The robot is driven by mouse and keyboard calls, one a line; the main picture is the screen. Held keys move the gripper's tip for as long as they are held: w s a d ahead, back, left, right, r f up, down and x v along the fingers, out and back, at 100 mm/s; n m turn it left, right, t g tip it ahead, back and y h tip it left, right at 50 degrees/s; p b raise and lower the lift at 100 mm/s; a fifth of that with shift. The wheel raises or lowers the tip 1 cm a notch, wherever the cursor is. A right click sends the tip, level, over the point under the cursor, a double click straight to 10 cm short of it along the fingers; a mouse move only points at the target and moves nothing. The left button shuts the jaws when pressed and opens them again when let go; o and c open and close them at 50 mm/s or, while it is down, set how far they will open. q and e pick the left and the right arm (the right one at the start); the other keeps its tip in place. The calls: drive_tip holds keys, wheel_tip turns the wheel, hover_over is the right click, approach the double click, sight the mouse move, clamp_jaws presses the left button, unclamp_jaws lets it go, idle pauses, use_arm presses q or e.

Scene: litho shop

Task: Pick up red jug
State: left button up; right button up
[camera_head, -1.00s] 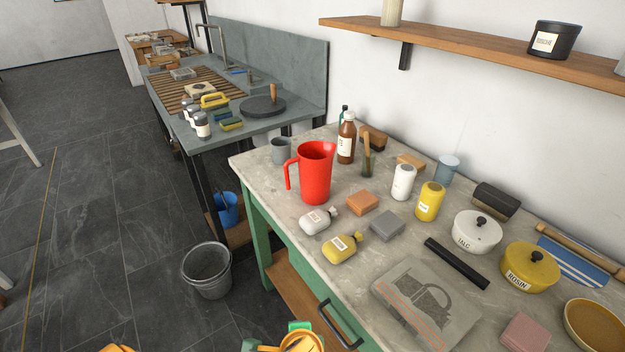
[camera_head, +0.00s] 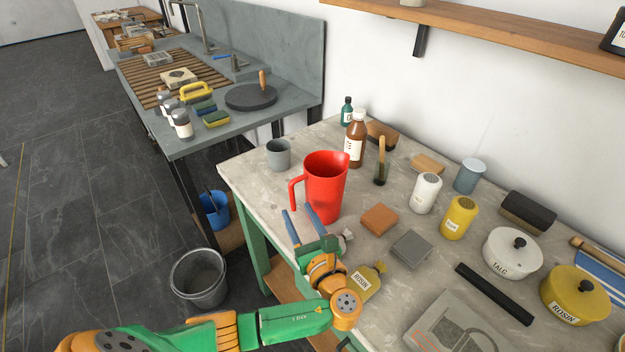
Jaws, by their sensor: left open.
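The red jug (camera_head: 326,184) stands upright on the grey-topped work table (camera_head: 247,180), near its left end. Its handle points left, toward the table's front edge. My left gripper (camera_head: 300,222) is open, with two blue fingers just in front of the jug's lower body and handle. I cannot tell whether a finger touches the jug. The gripper holds nothing and hides most of a small white bottle (camera_head: 347,236). My right gripper is not in view.
A grey cup (camera_head: 278,154) stands left behind the jug, and a brown bottle (camera_head: 355,140) behind it. A wooden shelf (camera_head: 500,38) hangs above.

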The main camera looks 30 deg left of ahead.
sight(293, 203)
use_arm(q)
drive_tip(key=shift+w+a+r, duration=0.2)
drive_tip(key=shift+a+r, duration=0.05)
drive_tip(key=shift+a, duration=0.05)
drive_tip(key=x, duration=0.4)
drive_tip(key=shift+w+a+f, duration=0.1)
drive_tip(key=shift+w+f, duration=0.05)
drive_tip(key=shift+f, duration=0.05)
drive_tip(key=shift+r, duration=0.15)
clamp_jaws()
idle(0.8)
